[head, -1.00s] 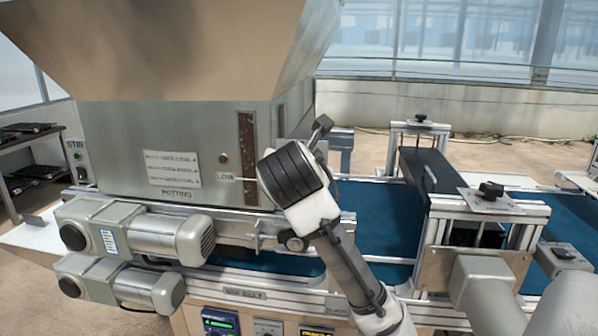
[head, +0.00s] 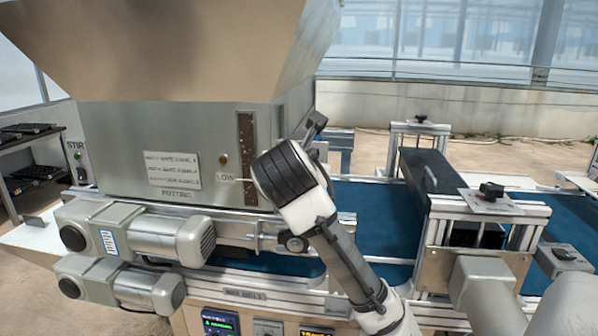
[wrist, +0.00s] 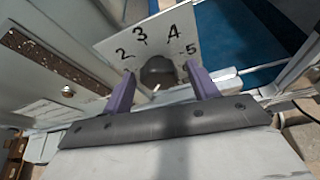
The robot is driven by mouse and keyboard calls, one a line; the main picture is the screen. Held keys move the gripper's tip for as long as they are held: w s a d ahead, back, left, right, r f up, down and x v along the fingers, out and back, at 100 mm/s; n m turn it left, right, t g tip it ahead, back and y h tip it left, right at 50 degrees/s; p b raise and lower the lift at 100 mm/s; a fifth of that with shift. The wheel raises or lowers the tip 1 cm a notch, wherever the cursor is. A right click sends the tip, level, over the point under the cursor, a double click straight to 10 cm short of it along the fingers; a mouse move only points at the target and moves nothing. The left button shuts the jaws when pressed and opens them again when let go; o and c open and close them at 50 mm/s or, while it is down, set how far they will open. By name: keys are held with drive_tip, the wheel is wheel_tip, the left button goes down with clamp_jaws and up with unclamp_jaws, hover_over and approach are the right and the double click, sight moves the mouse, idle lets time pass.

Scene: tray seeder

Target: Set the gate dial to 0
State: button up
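The gate dial shows in the wrist view as a pale plate (wrist: 120,45) with the numerals 2, 3, 4 and 5 visible around a dark round knob (wrist: 158,68). A small white mark shows on the knob's near edge; I cannot tell for sure which number it points to. The 0 is not visible. My gripper (wrist: 160,74) has its two purple fingers apart, one on each side of the knob, with small gaps showing. In the head view, my wrist hides the dial and the fingers.
A metal hopper (head: 200,55) stands beside my wrist, with a brown level window (head: 247,140) marked LOW. Two grey motors (head: 150,235) stick out below it. A blue belt (head: 385,225) runs right, under a frame with a black knob (head: 491,190).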

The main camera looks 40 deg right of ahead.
drive_tip(key=b+v, duration=0.1)
drive_tip(key=v, duration=1.3)
drive_tip(key=shift+w, duration=0.1)
